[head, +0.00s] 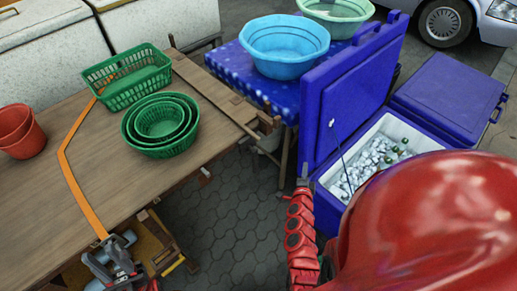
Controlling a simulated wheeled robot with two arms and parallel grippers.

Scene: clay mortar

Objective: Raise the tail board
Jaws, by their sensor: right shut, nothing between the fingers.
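A flat wooden board surface (110,190) fills the left, with a narrow plank (213,88) along its far right edge. I cannot tell for sure which part is the tail board. My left gripper (118,262) is at the bottom left, low by the near edge of the wood, close to the lower end of an orange strip (68,165). Its fingers are too unclear to tell whether they are open. My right gripper (303,178) points upward on a red arm, left of the blue cooler (328,205). It is shut and empty, apart from the wood.
Green baskets (125,90) and a stack of green bowls (160,140) sit on the wood, with red pots (17,135) at left. The open cooler's lid (350,85) stands upright. A blue basin (284,62) is on a blue-covered table. Paving (235,225) lies between.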

